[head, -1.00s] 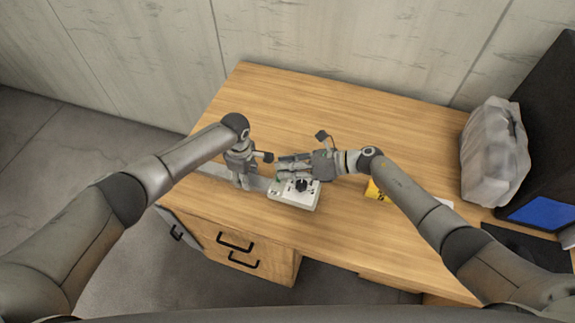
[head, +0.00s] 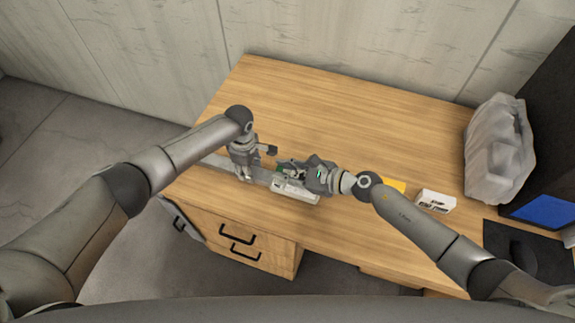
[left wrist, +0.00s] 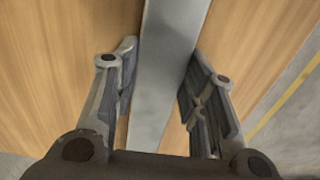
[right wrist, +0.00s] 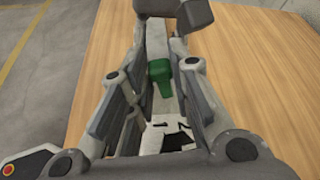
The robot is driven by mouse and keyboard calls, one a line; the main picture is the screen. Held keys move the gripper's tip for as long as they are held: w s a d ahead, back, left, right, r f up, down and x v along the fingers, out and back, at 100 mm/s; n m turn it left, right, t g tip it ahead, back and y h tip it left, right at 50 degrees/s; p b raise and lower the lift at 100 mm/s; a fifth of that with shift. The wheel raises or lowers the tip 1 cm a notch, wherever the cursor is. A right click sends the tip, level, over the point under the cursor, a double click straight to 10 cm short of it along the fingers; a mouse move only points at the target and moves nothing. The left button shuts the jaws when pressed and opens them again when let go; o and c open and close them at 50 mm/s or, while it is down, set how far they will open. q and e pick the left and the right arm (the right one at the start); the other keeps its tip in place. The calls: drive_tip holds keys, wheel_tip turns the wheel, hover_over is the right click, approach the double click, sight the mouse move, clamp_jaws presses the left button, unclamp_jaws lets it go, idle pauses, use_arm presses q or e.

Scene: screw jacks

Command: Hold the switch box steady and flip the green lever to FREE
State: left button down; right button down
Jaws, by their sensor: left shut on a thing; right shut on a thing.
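The white switch box (head: 283,188) lies near the front edge of the wooden desk, partly covered by my right gripper. A flat grey bar (head: 214,161) runs left from the box; it also crosses the left wrist view (left wrist: 165,60). My left gripper (head: 243,176) points down with its fingers on either side of the bar, shut on it. My right gripper (head: 288,170) reaches in from the right, low over the box. In the right wrist view the green lever (right wrist: 160,76) stands between its fingers, which are shut on it. The lever's label cannot be read.
A grey translucent bag (head: 498,150), a dark monitor and a black mat (head: 505,262) fill the right end. The back of the desk is clear.

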drive_tip(key=shift+s+a+f+n, duration=0.1)
drive_tip(key=shift+s+f+n, duration=0.1)
drive_tip(key=shift+s+n, duration=0.25)
drive_tip(key=shift+t, duration=0.4)
drive_tip(key=c, duration=1.3)
unclamp_jaws()
drive_tip(key=v, duration=1.2)
use_arm(q)
drive_tip(key=c, duration=0.8)
unclamp_jaws()
